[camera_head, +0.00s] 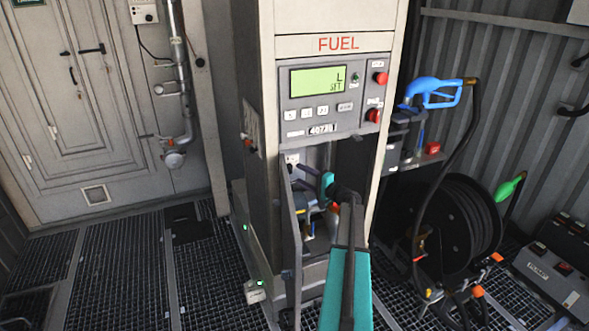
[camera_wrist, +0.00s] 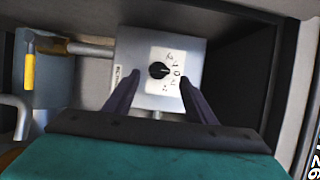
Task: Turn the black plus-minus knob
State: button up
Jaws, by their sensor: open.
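The black knob (camera_wrist: 158,70) is round and sits on a white dial plate with small markings, on a light grey box (camera_wrist: 125,53). In the wrist view it lies between and beyond my gripper's (camera_wrist: 157,85) two dark fingers, which are apart and do not appear to touch it. In the head view my teal arm reaches into the open lower compartment of the fuel cabinet (camera_head: 325,45). I cannot make out the knob in that view.
A yellow-handled lever (camera_wrist: 29,72) and a pipe are left of the box in the wrist view. The open cabinet door (camera_head: 292,240) stands left of my arm. A hose reel (camera_head: 465,225) and blue nozzle (camera_head: 432,90) are to the right.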

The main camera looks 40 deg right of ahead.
aim_at(289, 168)
jog(key=shift+w+p, duration=0.7)
jog(key=shift+w, duration=1.85)
jog(key=c, duration=1)
jog(key=shift+d, duration=0.4)
jog(key=shift+c, duration=0.2)
jog(key=shift+a+f, duration=0.1)
jog(key=shift+a, duration=0.2)
